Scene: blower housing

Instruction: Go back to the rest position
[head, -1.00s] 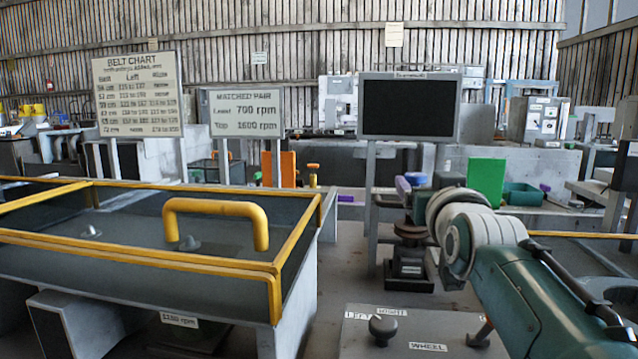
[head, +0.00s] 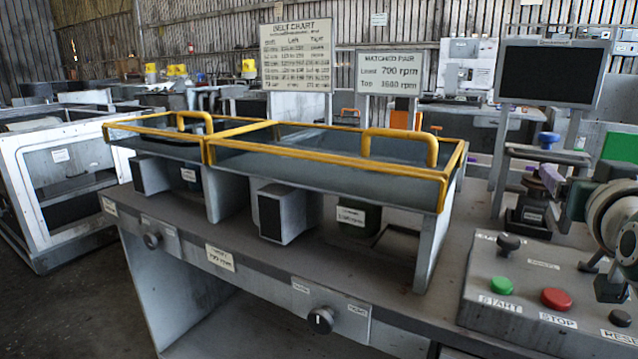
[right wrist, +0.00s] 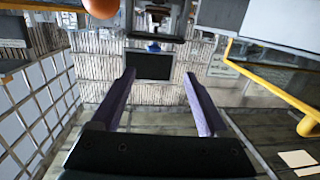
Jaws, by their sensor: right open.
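My right arm shows at the right edge of the head view, with its pale round wrist joint above the control box. My right gripper (right wrist: 159,75) shows clearly in the right wrist view: its two purple fingers stand well apart with nothing between them. My left gripper is not in view. In the head view, the bench (head: 400,318) carries two blower housings under yellow-framed covers (head: 330,150). The covers lie level, each with a yellow handle. The control box (head: 470,290) stands at the right, with a green START button (head: 501,286) and a red STOP button (head: 556,299).
A dark screen (head: 549,73) stands at the back right. The belt chart (head: 297,55) and the matched pair sign (head: 389,72) stand behind the covers. Knobs (head: 321,320) sit on the bench front. A white frame cabinet (head: 60,180) is at the left, with open floor before it.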

